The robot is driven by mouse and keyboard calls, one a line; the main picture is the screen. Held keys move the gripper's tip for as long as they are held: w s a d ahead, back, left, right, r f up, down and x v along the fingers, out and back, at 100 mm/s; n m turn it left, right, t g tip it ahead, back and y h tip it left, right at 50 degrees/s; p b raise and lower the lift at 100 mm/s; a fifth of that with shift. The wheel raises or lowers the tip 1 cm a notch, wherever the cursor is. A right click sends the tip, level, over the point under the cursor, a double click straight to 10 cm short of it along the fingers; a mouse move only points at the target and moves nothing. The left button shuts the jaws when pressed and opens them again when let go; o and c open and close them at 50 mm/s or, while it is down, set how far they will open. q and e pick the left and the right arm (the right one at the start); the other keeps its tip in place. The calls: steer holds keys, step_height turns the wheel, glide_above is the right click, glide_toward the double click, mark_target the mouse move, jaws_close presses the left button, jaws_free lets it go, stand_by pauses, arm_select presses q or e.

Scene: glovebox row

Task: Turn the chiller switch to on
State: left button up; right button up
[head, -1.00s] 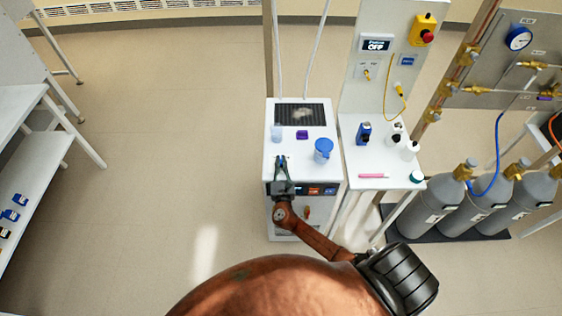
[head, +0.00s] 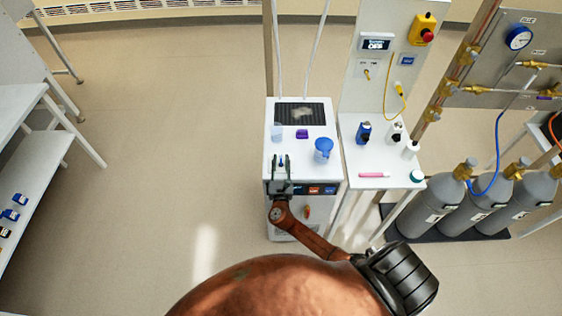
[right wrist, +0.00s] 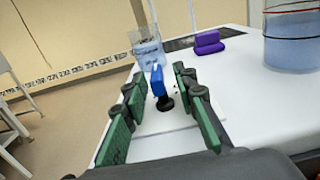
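The chiller appears to be the white cabinet (head: 274,221) with a dark vent and a coloured front panel. On its top a small blue lever on a round black base, apparently the switch, shows in the right wrist view (right wrist: 157,82). It stands near upright there, leaning slightly left. My right gripper (head: 281,160) is over the cabinet's front left top. Its green-padded fingers also show in the right wrist view (right wrist: 158,100), spread open on either side of the lever. They look apart from it. My left gripper is out of view.
A side shelf (head: 350,134) with bottles and a pink pen is at right. Gas cylinders (head: 445,204) stand farther right. Floor at left is clear.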

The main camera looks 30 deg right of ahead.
steer(key=v, duration=1.2)
steer(key=shift+s+d, duration=0.1)
steer(key=shift+d, duration=0.05)
